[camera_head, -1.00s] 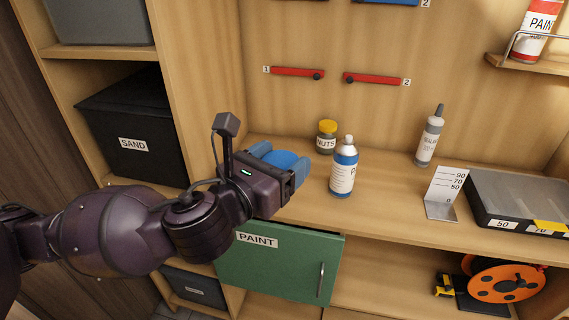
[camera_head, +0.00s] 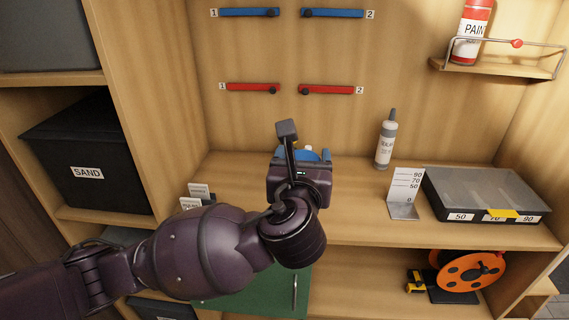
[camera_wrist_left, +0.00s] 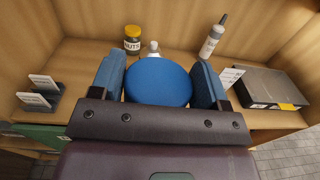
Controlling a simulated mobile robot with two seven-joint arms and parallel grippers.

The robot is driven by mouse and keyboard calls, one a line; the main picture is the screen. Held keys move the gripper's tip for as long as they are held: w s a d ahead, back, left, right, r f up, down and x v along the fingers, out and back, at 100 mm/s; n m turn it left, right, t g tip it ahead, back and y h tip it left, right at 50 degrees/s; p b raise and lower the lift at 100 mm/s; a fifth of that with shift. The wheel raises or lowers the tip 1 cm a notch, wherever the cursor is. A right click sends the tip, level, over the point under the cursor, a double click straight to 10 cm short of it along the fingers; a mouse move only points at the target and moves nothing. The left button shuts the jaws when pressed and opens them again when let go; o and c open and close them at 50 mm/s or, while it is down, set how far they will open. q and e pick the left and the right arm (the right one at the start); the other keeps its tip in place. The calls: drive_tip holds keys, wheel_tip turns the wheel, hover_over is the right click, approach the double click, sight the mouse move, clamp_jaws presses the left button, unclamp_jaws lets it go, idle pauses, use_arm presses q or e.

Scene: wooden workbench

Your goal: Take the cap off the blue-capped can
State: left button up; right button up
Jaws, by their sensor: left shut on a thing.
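My left gripper (camera_head: 301,156) is shut on a round blue cap (camera_wrist_left: 158,81), whose wide face shows between the two blue fingers in the left wrist view. In the head view the gripper hides most of the cap. The blue can is almost wholly hidden behind the gripper and cap. Its bare pale nozzle (camera_wrist_left: 153,47) shows just past the cap in the left wrist view, and I cannot tell the gap between them. My right gripper is in neither view.
A yellow-lidded NUTS jar (camera_wrist_left: 132,38) stands at the back. A grey bottle (camera_head: 386,140), a marked bracket (camera_head: 404,195) and a black box (camera_head: 485,218) stand to the right. Small label cards (camera_head: 198,190) stand at left. The bench front right of the gripper is clear.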

use_arm(q)
drive_tip(key=shift+w+d, duration=0.3)
drive_tip(key=shift+d, duration=0.25)
drive_tip(key=s+a+f+m+g+h, duration=0.1)
drive_tip(key=a+f+m+g+h, duration=0.1)
drive_tip(key=f+m+g+h, duration=0.3)
drive_tip(key=s+a+f+m+g+h, duration=0.2)
drive_tip(key=f+m+g+h, duration=0.4)
drive_tip(key=m+g+h, duration=0.5)
drive_tip(key=shift+s+a+f+m+g+h, duration=0.15)
drive_tip(key=shift+a+m+g+h, duration=0.25)
drive_tip(key=shift+a+h, duration=0.35)
